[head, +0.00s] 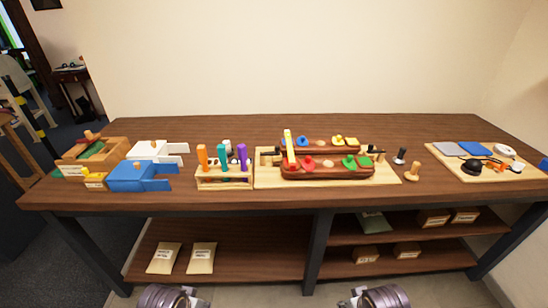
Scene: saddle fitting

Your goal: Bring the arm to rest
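Neither of my grippers shows in the head view. Only rounded grey parts of my own arms reach in at the bottom edge, well below and apart from the workbench (230,201). On the bench, a pale wooden board (268,180) carries reddish-brown wooden bodies (328,173) with red, green, blue and yellow pieces on top. A yellow strip (290,147) stands tilted across them. Small details on the board are too small to tell.
A wooden rack (224,184) holds orange, teal and purple handled tools. Blue (138,177) and white boxes and a wooden tray stand left. A light board (481,160) with pads lies right. Packets (201,258) and small boxes (433,218) sit on shelves below. The bench front is clear.

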